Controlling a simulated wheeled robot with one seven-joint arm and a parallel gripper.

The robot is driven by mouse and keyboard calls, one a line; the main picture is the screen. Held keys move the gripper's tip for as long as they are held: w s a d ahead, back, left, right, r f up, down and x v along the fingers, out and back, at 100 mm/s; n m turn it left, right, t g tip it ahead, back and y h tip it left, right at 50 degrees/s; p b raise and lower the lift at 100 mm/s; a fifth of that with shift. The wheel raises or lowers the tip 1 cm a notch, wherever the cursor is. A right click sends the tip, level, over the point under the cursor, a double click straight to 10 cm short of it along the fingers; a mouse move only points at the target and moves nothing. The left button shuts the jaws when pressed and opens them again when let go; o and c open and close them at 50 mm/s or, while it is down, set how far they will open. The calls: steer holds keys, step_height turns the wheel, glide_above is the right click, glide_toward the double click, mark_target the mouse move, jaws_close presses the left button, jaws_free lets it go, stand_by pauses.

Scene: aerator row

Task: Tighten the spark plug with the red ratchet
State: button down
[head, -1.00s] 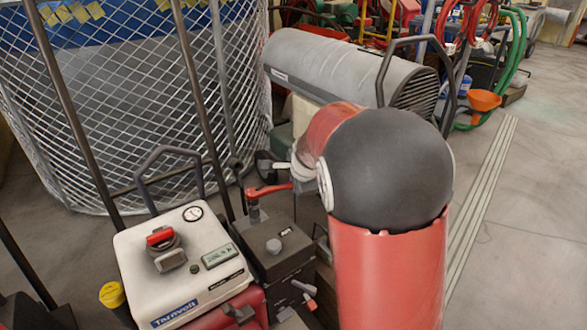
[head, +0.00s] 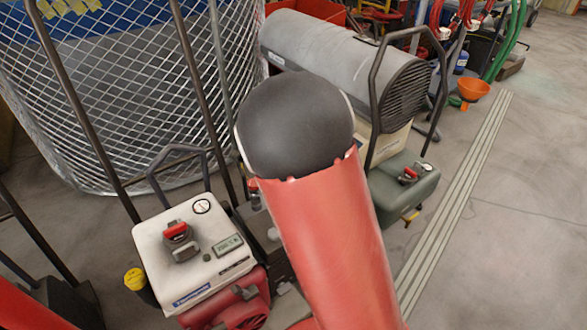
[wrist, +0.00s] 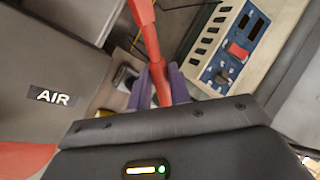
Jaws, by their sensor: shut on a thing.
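The red ratchet (wrist: 148,35) runs from the top of the wrist view down between the two purple fingers of my gripper (wrist: 160,90). My gripper is shut on its red handle. The ratchet's head is out of the wrist view, so I cannot tell whether it sits on anything. In the head view my arm covers the gripper and most of the dark machine (head: 272,240). I cannot make out the spark plug in either view.
A white-topped machine (head: 190,245) with a gauge and red knob stands left of my arm. A grey cylindrical heater (head: 350,60) and green tank (head: 400,185) stand behind and right. A mesh cage (head: 110,110) fills the back left. Open floor (head: 510,220) lies right.

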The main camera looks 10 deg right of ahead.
steer(key=shift+s+a+f+m, duration=0.1)
steer(key=shift+s+m, duration=0.2)
steer(key=shift+w+d+f+n+b, duration=0.2)
steer(key=shift+w+n+b, duration=0.2)
steer(key=shift+b, duration=0.65)
steer(key=shift+r, duration=0.25)
steer(key=c, duration=1.9)
jaws_free()
steer(key=shift+c, duration=0.2)
jaws_close()
steer(key=shift+r, duration=0.1)
